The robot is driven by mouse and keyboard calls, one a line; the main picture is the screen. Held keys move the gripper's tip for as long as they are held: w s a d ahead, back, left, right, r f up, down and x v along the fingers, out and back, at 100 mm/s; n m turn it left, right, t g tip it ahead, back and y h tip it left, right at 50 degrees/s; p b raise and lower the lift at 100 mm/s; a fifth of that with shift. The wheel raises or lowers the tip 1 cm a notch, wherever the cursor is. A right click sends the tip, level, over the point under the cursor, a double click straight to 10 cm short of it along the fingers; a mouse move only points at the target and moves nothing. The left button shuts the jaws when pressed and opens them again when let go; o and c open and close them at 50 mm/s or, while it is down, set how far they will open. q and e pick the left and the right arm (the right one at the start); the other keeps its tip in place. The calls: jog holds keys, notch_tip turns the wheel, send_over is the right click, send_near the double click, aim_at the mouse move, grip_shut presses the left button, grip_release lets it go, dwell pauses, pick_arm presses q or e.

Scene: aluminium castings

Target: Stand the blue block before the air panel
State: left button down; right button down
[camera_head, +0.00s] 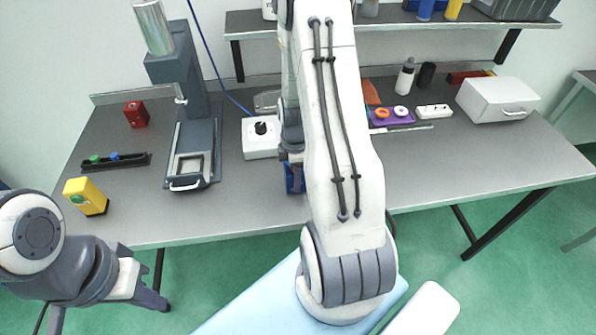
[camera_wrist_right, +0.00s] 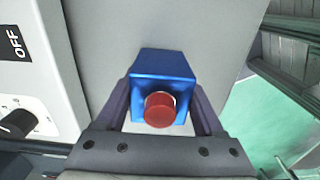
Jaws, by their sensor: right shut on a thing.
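My right gripper (camera_wrist_right: 163,118) is shut on the blue block (camera_wrist_right: 165,66), which has a round red button facing the wrist camera. The white box with a black knob (camera_head: 262,138), which I take for the air panel, stands behind the block. Its OFF label and knob (camera_wrist_right: 18,124) show at the left of the wrist view. I cannot tell whether the block touches the table. My left gripper (camera_head: 143,280) hangs before the table; its opening is unclear.
The grey table (camera_head: 235,200) has free room in front of the white box. A dark press (camera_head: 192,130) stands left of it. A yellow block (camera_head: 86,196), a red block (camera_head: 136,114) and a black rack (camera_head: 115,161) lie further left. A purple tray (camera_head: 392,118) lies at the right.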

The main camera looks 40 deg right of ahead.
jog(key=shift+f, duration=0.2)
grip_release()
jog(key=shift+r, duration=0.1)
jog(key=shift+r, duration=0.55)
notch_tip(320, 180, up, 11)
jog(key=shift+r+b, duration=0.1)
jog(key=shift+b, duration=0.65)
